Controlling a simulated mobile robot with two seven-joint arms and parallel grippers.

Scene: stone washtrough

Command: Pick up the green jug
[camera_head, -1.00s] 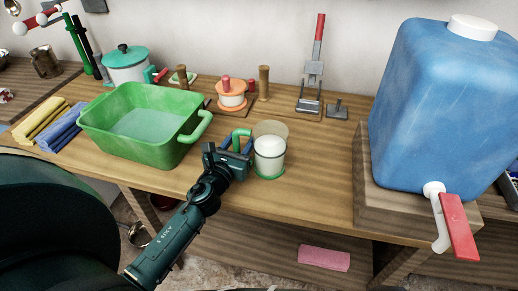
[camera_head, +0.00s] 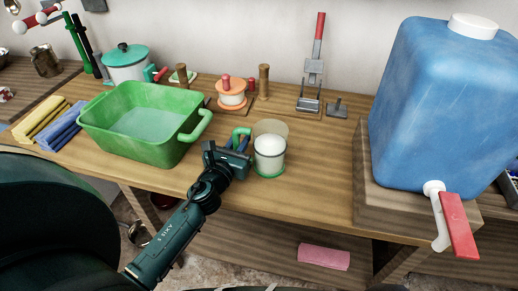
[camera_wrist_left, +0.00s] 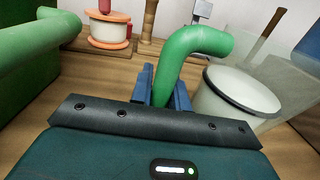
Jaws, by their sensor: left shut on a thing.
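The green jug (camera_head: 270,150) stands on the wooden counter. It has a clear body, a green base, a green handle on its left and white contents inside. Its handle (camera_wrist_left: 187,58) fills the middle of the left wrist view, with the clear body (camera_wrist_left: 238,98) to the right. My left gripper (camera_head: 238,146) is at the handle, with its blue fingers (camera_wrist_left: 165,88) shut on it from either side. The jug's base appears to rest on the counter. My right gripper is not in view.
A green basin (camera_head: 150,150) with water stands just left of the jug. A blue water container (camera_head: 430,110) with a red tap sits on a wooden block at right. Orange-and-white spool (camera_head: 232,97) and wooden pegs stand behind. The counter right of the jug is clear.

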